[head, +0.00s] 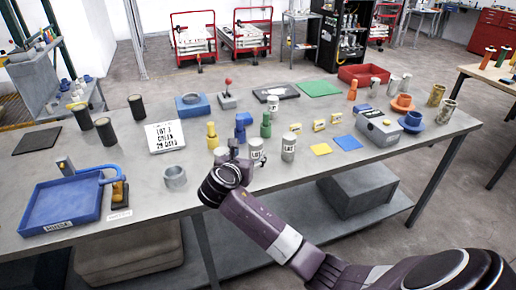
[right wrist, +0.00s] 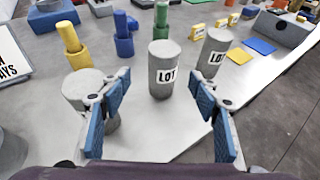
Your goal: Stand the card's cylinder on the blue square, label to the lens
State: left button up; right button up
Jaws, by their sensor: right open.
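A white card (head: 165,137) with black text, apparently "LOT 3 GREEN 29 DAYS", stands at the table's left middle. Grey cylinders labelled LOT stand upright: one (head: 256,151) near my right gripper, one (head: 289,147) to its right, one (head: 273,104) farther back. Their lot numbers are not readable. The blue square (head: 348,142) lies flat and bare, beside a yellow square (head: 321,149). My right gripper (right wrist: 165,105) is open and empty. In the right wrist view the nearest labelled cylinder (right wrist: 162,72) stands ahead, between the finger lines. My left gripper is not in view.
An unlabelled-looking grey cylinder (right wrist: 80,88) stands beside the left finger. Yellow (right wrist: 74,45), blue (right wrist: 123,40) and green (right wrist: 161,22) pegs stand behind. A grey box (head: 380,127) sits right of the blue square. A blue tray (head: 62,205) is at left.

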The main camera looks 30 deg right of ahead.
aim_at(254, 149)
jog(key=x, duration=0.2)
jog(key=p+x, duration=0.1)
jog(key=x, duration=0.4)
jog(key=shift+w+d+r, duration=0.1)
jog(key=shift+d+r, duration=0.15)
jog(key=shift+d, duration=0.2)
jog(key=c, duration=1.5)
jog(key=shift+r, duration=0.15)
grip_shut()
